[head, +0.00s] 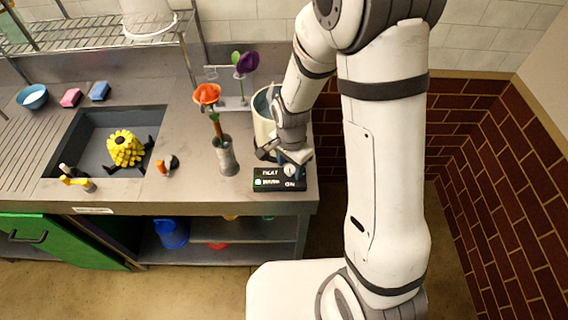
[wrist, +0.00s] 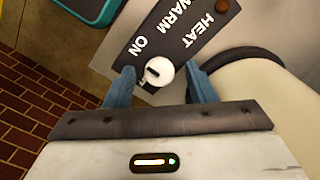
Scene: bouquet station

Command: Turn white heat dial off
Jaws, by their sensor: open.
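The white heat dial (wrist: 157,73) is a round knob with a dark slot, on a black control panel (wrist: 178,40) lettered HEAT, WARM and ON. My gripper (wrist: 162,84) is open, with one blue finger on each side of the dial. I cannot tell whether the fingers touch it. In the head view the panel (head: 265,184) sits at the counter's front edge, with the dial (head: 290,171) at its right part. My gripper (head: 284,160) is right over the dial and partly hides it.
A pale pot (head: 263,122) stands behind the panel, close to my arm. A grey vase (head: 228,158) with an orange flower stands to the left. Further left is a sink (head: 88,140) with a yellow object in it. A brick wall (head: 500,190) is on the right.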

